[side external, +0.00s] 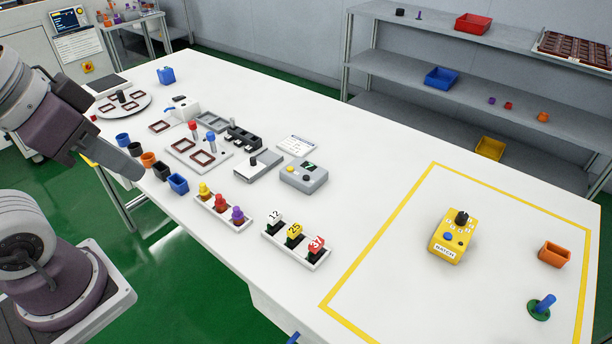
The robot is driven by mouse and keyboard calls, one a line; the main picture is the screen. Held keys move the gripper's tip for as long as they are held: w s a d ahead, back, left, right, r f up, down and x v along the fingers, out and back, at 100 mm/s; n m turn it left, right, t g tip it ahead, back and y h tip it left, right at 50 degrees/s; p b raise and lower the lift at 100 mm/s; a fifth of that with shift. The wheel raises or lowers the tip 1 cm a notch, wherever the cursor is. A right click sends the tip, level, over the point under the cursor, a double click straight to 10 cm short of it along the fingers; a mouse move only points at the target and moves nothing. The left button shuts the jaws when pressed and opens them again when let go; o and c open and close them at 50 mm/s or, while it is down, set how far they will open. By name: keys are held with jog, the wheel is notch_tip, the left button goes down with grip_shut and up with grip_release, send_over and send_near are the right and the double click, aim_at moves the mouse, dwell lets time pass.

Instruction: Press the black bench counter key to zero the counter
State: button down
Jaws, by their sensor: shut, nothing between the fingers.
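A grey box with a small dark green display (304,176) sits near the middle of the white bench and looks like the bench counter. My gripper (136,174) is at the left, above the bench's near edge by the small coloured bins, well apart from the counter. It is shut and empty.
A rack of coloured knobs (222,212) and a rack of numbered tags (295,246) stand in front of the counter. Red-topped and blue-topped posts (203,146) stand to its left. A yellow BATCH box (446,250) is at right. Bench between counter and yellow outline is clear.

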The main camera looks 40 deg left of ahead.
dwell(0.4)
jog(key=m+t+y, duration=0.1)
jog(key=m+t, duration=0.3)
jog(key=m, duration=0.4)
send_over(306, 178)
notch_tip(306, 178, down, 14)
jog(key=shift+s+a, duration=0.1)
jog(key=shift+s, duration=0.2)
jog(key=shift+f, duration=0.15)
jog(key=shift+f, duration=4.3)
jog(key=shift+f, duration=0.1)
jog(key=shift+f, duration=0.3)
